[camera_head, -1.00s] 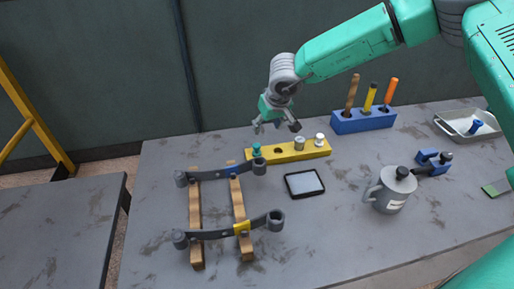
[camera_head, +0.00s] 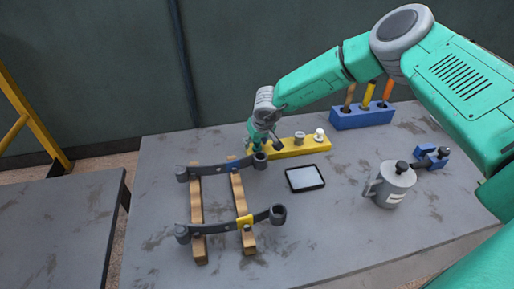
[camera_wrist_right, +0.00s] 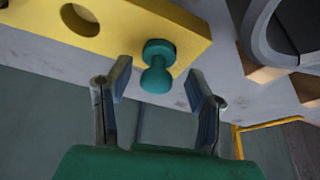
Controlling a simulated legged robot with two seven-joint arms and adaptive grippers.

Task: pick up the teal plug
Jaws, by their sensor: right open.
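The teal plug (camera_wrist_right: 157,66) stands in the end of the yellow block (camera_wrist_right: 130,22) in the right wrist view. In the head view the yellow block (camera_head: 304,147) lies behind the spring rack, and my right gripper mostly covers the plug there. My right gripper (camera_wrist_right: 162,82) is open, with one finger on each side of the plug; a gap shows on both sides. In the head view my right gripper (camera_head: 264,140) is at the left end of the yellow block. My left gripper is not in view.
A rack of wooden bars and dark springs (camera_head: 238,209) stands close in front of my right gripper. A black-framed tablet (camera_head: 305,179) and a grey can (camera_head: 391,187) lie to the right. A blue holder (camera_head: 362,118) with tools stands behind.

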